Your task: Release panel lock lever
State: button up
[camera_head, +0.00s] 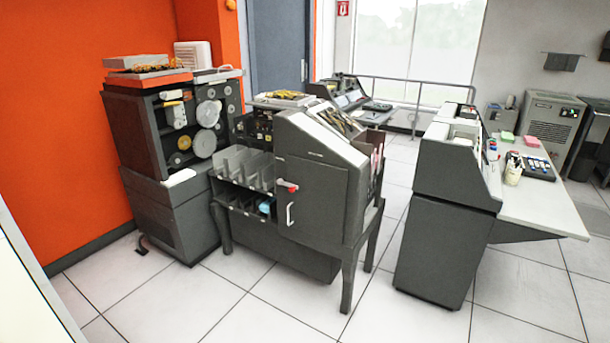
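A dark grey card machine (322,180) stands on legs in the middle of the view. Its front panel (312,205) looks closed. A small lever with a red end (287,185) sits at the panel's upper left edge and lies roughly level. A white vertical handle (290,214) is on the panel just below the lever. My gripper is not in view, and nothing is seen touching the lever.
A card sorter rack (245,168) with slots adjoins the machine's left side. A dark tape cabinet (165,130) stands by the orange wall. A grey console (447,210) with a white desk (545,195) stands to the right. Tiled floor (240,300) is clear in front.

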aim_at(292, 187)
jog(key=i+u, duration=0.15)
jog(key=i, duration=0.25)
jog(key=i+l+u, duration=0.1)
jog(key=i, duration=0.25)
jog(key=i+l+u, duration=0.15)
jog(key=i, duration=0.25)
jog(key=i+z, duration=0.25)
jog(key=i, duration=1.15)
